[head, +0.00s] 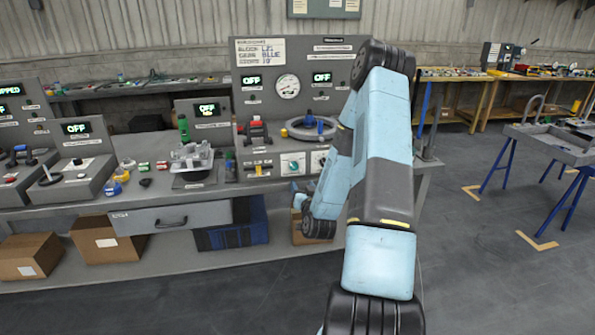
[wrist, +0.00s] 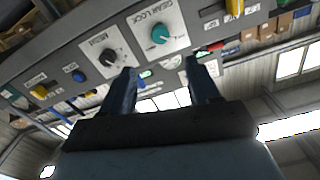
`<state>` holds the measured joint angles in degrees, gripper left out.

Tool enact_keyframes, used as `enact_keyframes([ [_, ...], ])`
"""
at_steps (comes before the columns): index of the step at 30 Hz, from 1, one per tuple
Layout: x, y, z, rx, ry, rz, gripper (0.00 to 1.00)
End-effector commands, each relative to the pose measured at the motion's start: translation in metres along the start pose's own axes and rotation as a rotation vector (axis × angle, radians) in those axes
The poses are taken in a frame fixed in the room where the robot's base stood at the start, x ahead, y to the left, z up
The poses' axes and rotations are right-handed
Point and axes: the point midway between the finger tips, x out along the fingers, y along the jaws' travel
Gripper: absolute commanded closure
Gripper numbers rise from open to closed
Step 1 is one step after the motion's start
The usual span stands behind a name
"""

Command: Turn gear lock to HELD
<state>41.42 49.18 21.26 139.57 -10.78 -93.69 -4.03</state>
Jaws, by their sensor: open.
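The gear lock is a teal round knob (wrist: 160,34) on a white plate marked GEAR LOCK in the wrist view, where the panel appears upside down. In the head view the teal knob (head: 293,164) sits low on the grey front of the tall console. The setting it points to is too small to read. My gripper (wrist: 158,66) is open and empty, its two dark blue fingers pointing toward the panel, with the knob between and beyond the tips, apart from them. In the head view my gripper (head: 296,188) is partly hidden, just below the knob.
A black knob (wrist: 109,57) on a white plate sits beside the gear lock. A yellow-handled slider (head: 258,169) is left of the teal knob in the head view. The floor at right is clear up to the blue-legged stand (head: 545,150).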

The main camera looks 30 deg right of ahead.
Motion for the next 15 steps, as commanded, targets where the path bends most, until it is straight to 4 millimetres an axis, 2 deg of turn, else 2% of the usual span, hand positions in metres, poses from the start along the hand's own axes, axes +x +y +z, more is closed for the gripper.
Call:
enact_keyframes([
  [15,0.089,0.001,-0.001,0.000,0.001,0.001,0.39],
])
